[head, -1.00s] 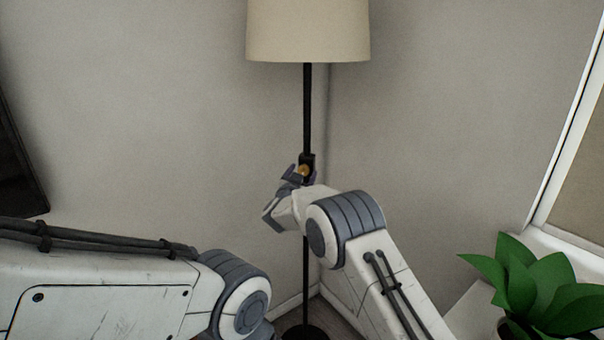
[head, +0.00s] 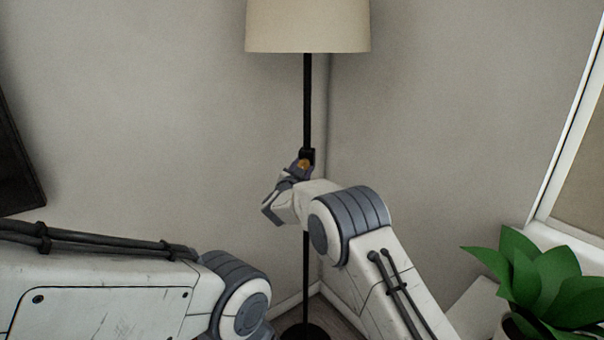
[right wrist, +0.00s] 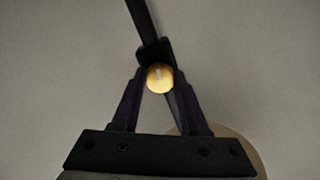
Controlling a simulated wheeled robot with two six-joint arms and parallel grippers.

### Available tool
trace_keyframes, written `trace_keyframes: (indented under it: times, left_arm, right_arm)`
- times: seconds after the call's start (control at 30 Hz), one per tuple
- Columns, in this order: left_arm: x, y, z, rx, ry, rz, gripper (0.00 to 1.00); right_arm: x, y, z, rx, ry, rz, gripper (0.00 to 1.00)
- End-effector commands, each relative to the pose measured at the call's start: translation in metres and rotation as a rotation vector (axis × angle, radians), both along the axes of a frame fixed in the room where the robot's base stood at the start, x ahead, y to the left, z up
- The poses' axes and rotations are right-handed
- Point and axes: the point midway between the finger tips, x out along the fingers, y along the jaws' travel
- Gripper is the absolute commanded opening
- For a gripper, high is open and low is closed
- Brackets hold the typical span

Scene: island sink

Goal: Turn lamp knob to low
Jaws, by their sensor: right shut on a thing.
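The floor lamp has a cream shade (head: 308,26) and a thin black pole (head: 307,100) standing in the room's corner. A round brass-coloured knob (head: 302,164) sits on a small black housing partway up the pole. The knob also shows in the right wrist view (right wrist: 160,79), with a pale mark on its face. My right gripper (head: 297,170) is at the knob, its two dark fingers shut on it from either side. My left arm enters at the lower left of the head view; its gripper is out of the picture.
A green potted plant (head: 535,285) stands at the lower right beside the window frame (head: 570,130). A dark panel (head: 18,160) is at the left edge. Walls close in behind the lamp; its dark base (head: 305,333) is on the floor.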

Motion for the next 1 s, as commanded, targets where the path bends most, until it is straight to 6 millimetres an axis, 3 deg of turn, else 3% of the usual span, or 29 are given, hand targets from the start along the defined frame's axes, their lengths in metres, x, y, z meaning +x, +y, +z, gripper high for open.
trace_keyframes:
  times: [0.2, 1.0]
  left_arm:
    - [0.000, 0.000, -0.027, 0.000, 0.000, 0.000, 0.44]
    - [0.000, 0.000, -0.098, 0.000, 0.000, 0.000, 0.44]
  right_arm:
    - [0.000, 0.000, -0.005, 0.196, -0.050, 0.000, 0.00]
    - [0.000, 0.000, -0.005, 0.931, -0.232, -0.001, 0.00]
